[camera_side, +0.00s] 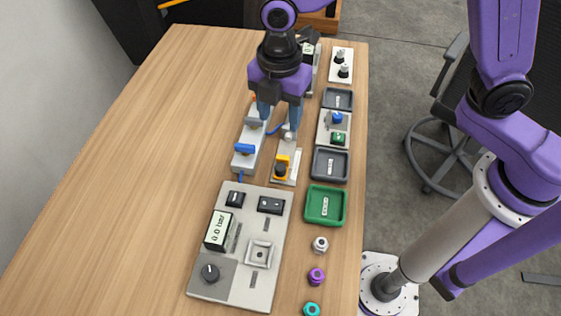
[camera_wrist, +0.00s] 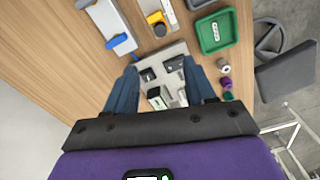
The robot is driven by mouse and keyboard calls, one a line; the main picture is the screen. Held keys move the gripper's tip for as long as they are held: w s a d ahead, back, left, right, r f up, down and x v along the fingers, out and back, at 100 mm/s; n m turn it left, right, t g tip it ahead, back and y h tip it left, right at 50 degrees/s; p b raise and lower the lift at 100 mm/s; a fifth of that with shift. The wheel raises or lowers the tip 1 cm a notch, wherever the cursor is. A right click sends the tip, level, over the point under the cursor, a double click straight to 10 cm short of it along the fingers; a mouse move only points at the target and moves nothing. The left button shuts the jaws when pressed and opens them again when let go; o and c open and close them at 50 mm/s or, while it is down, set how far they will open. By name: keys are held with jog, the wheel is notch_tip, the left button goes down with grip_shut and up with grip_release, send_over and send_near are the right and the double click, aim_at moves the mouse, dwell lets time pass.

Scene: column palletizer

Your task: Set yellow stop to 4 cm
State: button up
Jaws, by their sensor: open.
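The yellow stop (camera_side: 281,165), with a black knob on it, sits near the front end of a grey rail with a pale scale strip (camera_side: 295,167) beside it. The scale marks are too small to read. In the wrist view the yellow stop (camera_wrist: 155,18) shows at the top edge, with its rail running up out of frame. My gripper (camera_side: 279,116) is open and empty, above and behind the stop and apart from it in the side view. The rear of the rail is partly hidden by my gripper.
A rail with a blue handle (camera_side: 244,148) stands left of the stop. A control panel (camera_side: 238,285) with a display, switches and knob lies in front. A green tray (camera_side: 325,205), grey trays (camera_side: 330,165) and several small knobs line the right. The table's left side is clear.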

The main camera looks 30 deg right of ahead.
aim_at(280, 167)
notch_tip(280, 167, down, 17)
jog(key=shift+d+r, duration=0.1)
dwell(0.4)
